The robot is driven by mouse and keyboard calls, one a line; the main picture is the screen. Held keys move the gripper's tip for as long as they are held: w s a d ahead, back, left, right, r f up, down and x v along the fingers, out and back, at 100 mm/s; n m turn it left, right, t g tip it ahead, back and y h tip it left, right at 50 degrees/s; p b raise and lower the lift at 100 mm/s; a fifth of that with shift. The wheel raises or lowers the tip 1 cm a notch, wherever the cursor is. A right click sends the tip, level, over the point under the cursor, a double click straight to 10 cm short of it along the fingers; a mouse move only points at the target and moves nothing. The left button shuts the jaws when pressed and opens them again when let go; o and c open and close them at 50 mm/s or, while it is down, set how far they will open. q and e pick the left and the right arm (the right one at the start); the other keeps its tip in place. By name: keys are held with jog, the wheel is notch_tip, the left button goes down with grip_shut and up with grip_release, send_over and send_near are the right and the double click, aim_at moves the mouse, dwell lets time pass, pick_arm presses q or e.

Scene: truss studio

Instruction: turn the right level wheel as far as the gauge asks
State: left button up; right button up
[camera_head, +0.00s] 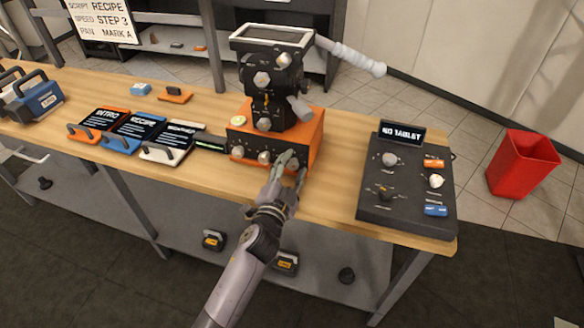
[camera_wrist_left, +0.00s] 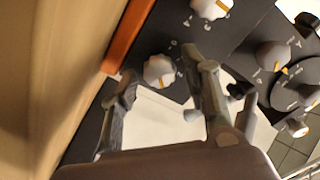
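The camera-like machine (camera_head: 272,75) stands on an orange base (camera_head: 305,135) whose dark front panel carries a row of pale knobs. The left (camera_head: 238,152) and middle (camera_head: 264,156) knobs show in the head view; my left gripper (camera_head: 291,165) covers the panel's right end. In the left wrist view, my left gripper (camera_wrist_left: 161,72) is open, its fingers on either side of a white knob with an orange mark (camera_wrist_left: 158,71). Gaps show beside the knob, and I cannot tell how deep the fingers reach. I cannot make out a gauge reading. My right gripper is not in view.
A dark control panel (camera_head: 375,205) with knobs and a "NO TABLET" sign (camera_head: 397,135) stands on the bench at right. A slim dark device (camera_head: 210,142) adjoins the base. A red bin (camera_head: 522,165) stands on the floor.

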pick_arm(q)
jog(key=shift+s, duration=0.1)
jog(key=v, duration=1.2)
dwell(0.4)
jog(key=s+a+f+n+g+y, duration=0.1)
jog(key=s+a+f+n+g, duration=0.2)
jog(key=f, duration=0.9)
jog(key=s+a+f+g+y, duration=0.1)
jog(key=s+a+f+g, duration=0.3)
jog(key=f, duration=0.8)
jog(key=s+a+f+n+g+y, duration=0.2)
jog(key=s+f, duration=0.4)
jog(key=f, duration=0.6)
jog(key=s+a+f+n+g, duration=0.1)
jog(key=s+a+f+g, duration=0.1)
jog(key=s+f, duration=0.3)
jog(key=s+a+f+n+g+y, duration=0.1)
jog(key=s+a+f, duration=0.4)
jog(key=s, duration=0.9)
jog(key=s+a+f+n+g+p, duration=0.1)
jog(key=s+a+f+n+g, duration=0.2)
jog(key=s, duration=0.7)
notch_tip(320, 180, down, 3)
jog(key=shift+a+r+g+y, duration=0.1)
jog(key=shift+a+g+y, duration=0.2)
jog(key=shift+a+g, duration=0.35)
